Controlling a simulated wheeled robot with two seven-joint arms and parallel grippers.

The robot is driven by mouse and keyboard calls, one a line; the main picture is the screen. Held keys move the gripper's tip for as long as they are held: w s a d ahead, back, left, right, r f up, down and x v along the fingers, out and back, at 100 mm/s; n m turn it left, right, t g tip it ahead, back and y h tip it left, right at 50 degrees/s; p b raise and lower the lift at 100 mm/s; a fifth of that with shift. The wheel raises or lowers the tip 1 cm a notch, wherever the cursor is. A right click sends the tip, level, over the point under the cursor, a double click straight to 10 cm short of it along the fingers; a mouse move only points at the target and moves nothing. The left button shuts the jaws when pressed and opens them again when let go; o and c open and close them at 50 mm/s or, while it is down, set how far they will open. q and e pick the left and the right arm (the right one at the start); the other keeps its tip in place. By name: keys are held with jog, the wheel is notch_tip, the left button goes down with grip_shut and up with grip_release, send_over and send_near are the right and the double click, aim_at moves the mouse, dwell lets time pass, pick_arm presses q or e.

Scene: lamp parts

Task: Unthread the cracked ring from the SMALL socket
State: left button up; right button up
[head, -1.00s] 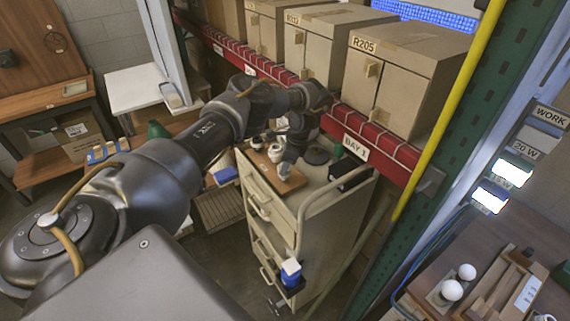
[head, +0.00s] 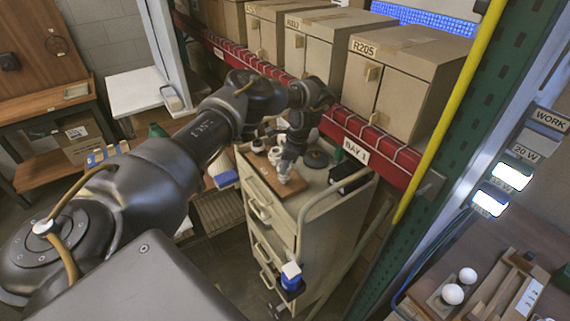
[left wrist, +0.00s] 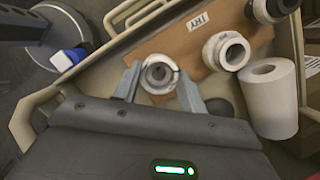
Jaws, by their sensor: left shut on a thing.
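My left gripper (left wrist: 160,88) has its two fingers on either side of a pale ring (left wrist: 174,82) around a small round socket (left wrist: 157,74), and is shut on the ring. The socket stands on a brown board (left wrist: 190,38) marked TRY. In the head view my left gripper (head: 286,172) points down at the front of the board (head: 292,187), hiding most of the ring and socket. A second, white-collared socket (left wrist: 228,52) stands to the right on the board, with another (left wrist: 272,8) farther up. My right gripper is not in view.
The board lies on a beige drawer cart (head: 318,205) with a raised rail. A white roll (left wrist: 270,97) stands close right of the gripper. A red shelf beam (head: 385,140) with cardboard boxes (head: 405,80) runs behind. White bulbs (head: 453,294) lie on the right bench.

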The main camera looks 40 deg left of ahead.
pick_arm(q)
jog(key=shift+r, duration=1.35)
jog(key=shift+r, duration=2)
